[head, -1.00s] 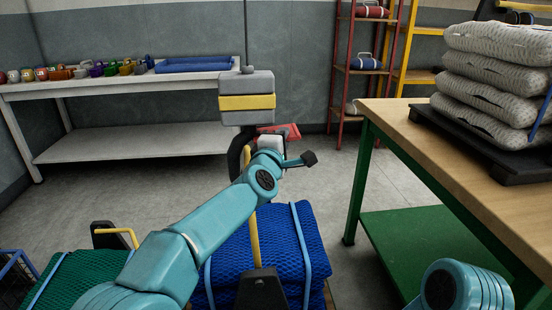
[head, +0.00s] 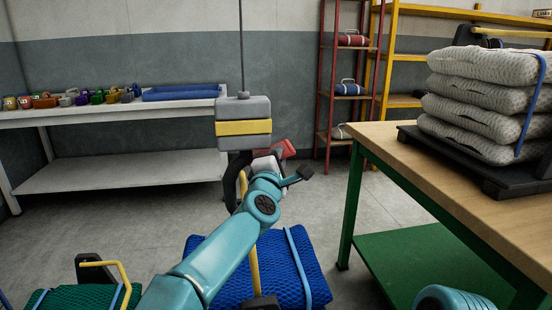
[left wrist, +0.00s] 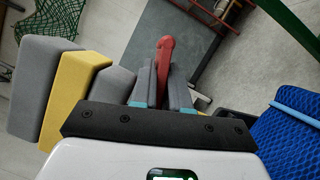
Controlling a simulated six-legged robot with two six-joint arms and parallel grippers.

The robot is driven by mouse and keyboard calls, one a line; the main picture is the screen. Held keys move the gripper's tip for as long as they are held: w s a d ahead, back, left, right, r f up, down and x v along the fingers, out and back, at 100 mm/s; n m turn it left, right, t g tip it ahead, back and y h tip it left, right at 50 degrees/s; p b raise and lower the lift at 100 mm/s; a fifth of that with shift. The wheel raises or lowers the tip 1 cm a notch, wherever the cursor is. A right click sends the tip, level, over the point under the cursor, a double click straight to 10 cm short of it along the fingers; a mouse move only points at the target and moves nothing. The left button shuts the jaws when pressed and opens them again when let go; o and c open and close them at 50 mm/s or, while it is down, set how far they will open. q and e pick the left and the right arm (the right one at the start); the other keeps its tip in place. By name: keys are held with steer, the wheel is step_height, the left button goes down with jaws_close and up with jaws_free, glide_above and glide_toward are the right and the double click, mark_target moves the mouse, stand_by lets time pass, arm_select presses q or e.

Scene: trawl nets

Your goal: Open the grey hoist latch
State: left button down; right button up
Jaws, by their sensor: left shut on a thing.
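The hoist block (head: 243,128) is grey with a yellow band and hangs on a thin cable in the head view. Its dark hook (head: 232,183) curves down below it. A red lever (head: 287,148) sticks out to the right below the block. My left gripper (head: 277,156) is at this lever, its white body partly hidden by my teal arm. In the left wrist view, the fingers (left wrist: 163,85) are shut around the red lever (left wrist: 165,50), and the grey and yellow block (left wrist: 70,95) lies to the left. My right gripper is out of view.
Blue net bundles (head: 285,265) lie strapped below the hoist, with a yellow bar in front. A wooden-topped table (head: 450,185) with stacked pale nets (head: 480,110) stands right. A white bench (head: 120,178) stands at the back left. Grey floor is open between.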

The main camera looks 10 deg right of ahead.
arm_select(q)
steer(key=c, duration=1.3)
jaws_free()
steer(key=shift+r, duration=0.1)
steer(key=shift+o, duration=0.5)
steer(key=shift+w, duration=0.1)
steer(key=shift+a, duration=0.15)
